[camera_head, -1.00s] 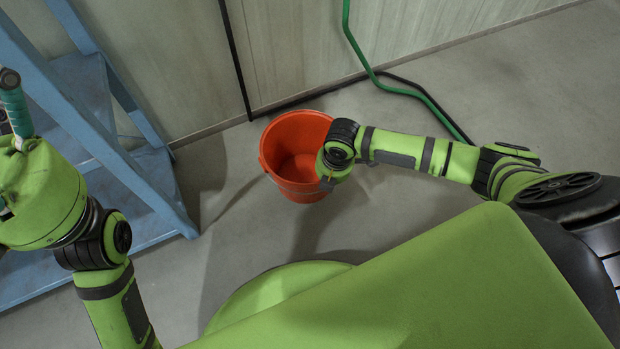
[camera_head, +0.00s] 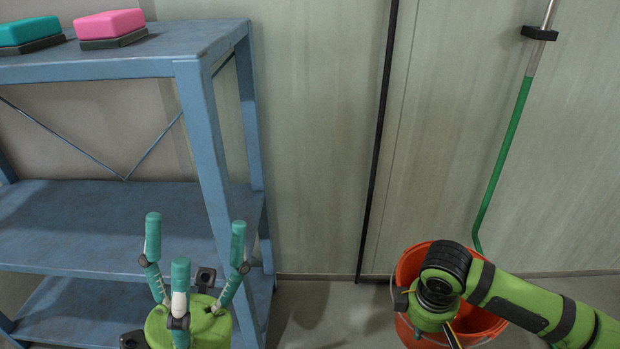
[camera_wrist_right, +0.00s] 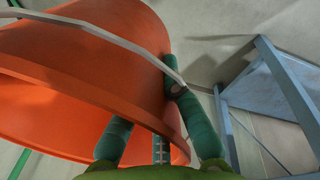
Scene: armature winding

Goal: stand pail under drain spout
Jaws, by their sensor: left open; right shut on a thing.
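The orange pail (camera_head: 484,322) is at the lower right of the head view, its mouth facing up. My right gripper (camera_head: 440,300) is at its near side, partly hidden behind my own wrist there. In the right wrist view, the pail (camera_wrist_right: 90,60) fills the left and middle, and the right gripper's teal fingers (camera_wrist_right: 160,125) are shut on its wall, close to the pale handle. I cannot tell whether the pail's base touches the floor. My left gripper (camera_head: 197,262) is open and empty, fingers up, in front of the blue shelf. I cannot make out a drain spout.
A blue shelf rack (camera_head: 110,225) stands on the left, with a teal block (camera_head: 30,33) and a pink block (camera_head: 108,25) on top. A green pole (camera_head: 508,150) is against the pale wall (camera_head: 310,130). Some grey floor (camera_head: 320,310) is clear between rack and pail.

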